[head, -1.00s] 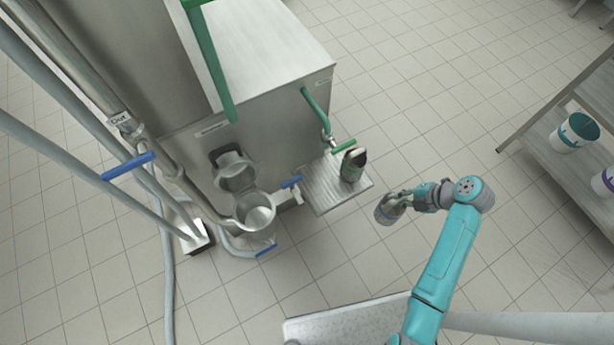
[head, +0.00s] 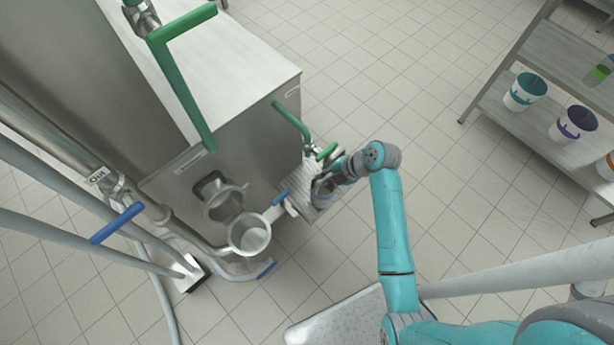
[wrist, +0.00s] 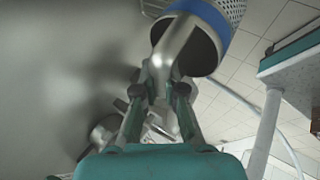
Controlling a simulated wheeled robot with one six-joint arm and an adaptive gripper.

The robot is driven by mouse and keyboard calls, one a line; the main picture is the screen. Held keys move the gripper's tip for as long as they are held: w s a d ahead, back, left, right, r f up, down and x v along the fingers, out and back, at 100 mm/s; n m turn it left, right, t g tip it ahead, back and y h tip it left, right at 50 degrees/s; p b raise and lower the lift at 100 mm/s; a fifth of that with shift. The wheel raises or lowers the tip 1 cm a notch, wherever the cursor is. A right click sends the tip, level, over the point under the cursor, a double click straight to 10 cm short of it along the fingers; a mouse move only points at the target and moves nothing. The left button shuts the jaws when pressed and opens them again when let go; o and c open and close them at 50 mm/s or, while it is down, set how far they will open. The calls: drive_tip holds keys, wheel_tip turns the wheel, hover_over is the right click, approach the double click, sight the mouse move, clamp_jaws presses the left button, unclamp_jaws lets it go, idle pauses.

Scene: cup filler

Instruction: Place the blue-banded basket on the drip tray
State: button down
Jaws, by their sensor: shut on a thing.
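The blue-banded basket is a perforated metal cup with a side handle. In the wrist view its blue band (wrist: 205,14) and dark open mouth show at the top, tilted. My gripper (wrist: 166,90) is shut on the basket's handle. In the head view my gripper (head: 334,178) holds the basket (head: 322,199) over or beside the ribbed drip tray (head: 303,174), in front of the steel machine. The basket and arm hide much of the tray. I cannot tell whether the basket touches it.
A green-handled tap (head: 305,133) reaches out just above the tray. A shelf (head: 545,120) with banded buckets stands at the right. The floor between is clear.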

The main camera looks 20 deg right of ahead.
drive_tip(key=shift+w+a, duration=0.55)
drive_tip(key=shift+a, duration=0.15)
drive_tip(key=a, duration=0.1)
drive_tip(key=w+f, duration=0.1)
drive_tip(key=w+a, duration=0.1)
drive_tip(key=shift+a+f, duration=0.25)
drive_tip(key=shift+a, duration=0.1)
drive_tip(key=c, duration=1.3)
unclamp_jaws()
drive_tip(key=shift+o, duration=0.2)
drive_tip(key=v, duration=1.2)
